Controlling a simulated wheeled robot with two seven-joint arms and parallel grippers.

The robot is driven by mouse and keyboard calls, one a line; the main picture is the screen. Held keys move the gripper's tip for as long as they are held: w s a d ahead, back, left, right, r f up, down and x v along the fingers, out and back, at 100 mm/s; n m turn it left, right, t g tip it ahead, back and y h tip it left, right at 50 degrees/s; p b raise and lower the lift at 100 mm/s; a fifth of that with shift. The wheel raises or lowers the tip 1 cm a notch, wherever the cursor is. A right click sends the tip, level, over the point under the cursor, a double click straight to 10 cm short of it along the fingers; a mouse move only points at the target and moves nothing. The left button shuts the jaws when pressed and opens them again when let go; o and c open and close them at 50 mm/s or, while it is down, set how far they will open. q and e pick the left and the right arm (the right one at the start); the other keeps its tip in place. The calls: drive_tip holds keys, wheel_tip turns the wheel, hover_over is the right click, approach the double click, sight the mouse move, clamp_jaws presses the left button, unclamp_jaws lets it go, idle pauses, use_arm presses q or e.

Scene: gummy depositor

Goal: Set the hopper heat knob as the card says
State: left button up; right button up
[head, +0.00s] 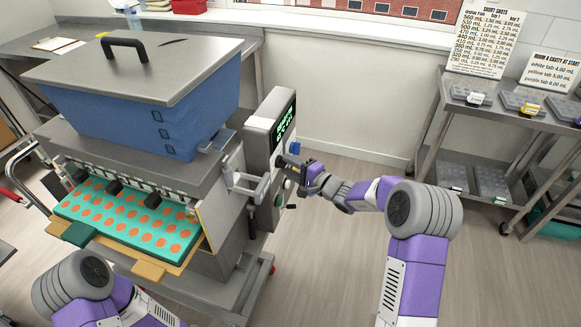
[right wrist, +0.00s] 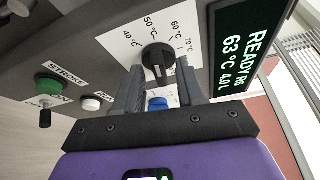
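The black hopper heat knob (right wrist: 157,60) sits on a white dial plate (right wrist: 118,40) marked 40, 50, 60 and 70 °C. I cannot tell exactly which mark it points at. The right gripper (right wrist: 163,80) is open, one finger each side of the knob, with small gaps showing. In the head view the right gripper (head: 288,163) is at the depositor's control panel (head: 262,150) and hides the knob. The display (right wrist: 240,55) reads READY, 63 °C and 4.0 L. The left gripper is out of view. No card giving a heat setting is readable.
A green STROKE button (right wrist: 48,85), a white button (right wrist: 92,103) and a blue button (right wrist: 157,103) are near the fingers. The depositor has a blue hopper (head: 150,110) and a teal mould tray (head: 125,220). A shelf with signs (head: 483,40) stands right. Floor between is clear.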

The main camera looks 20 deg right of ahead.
clamp_jaws()
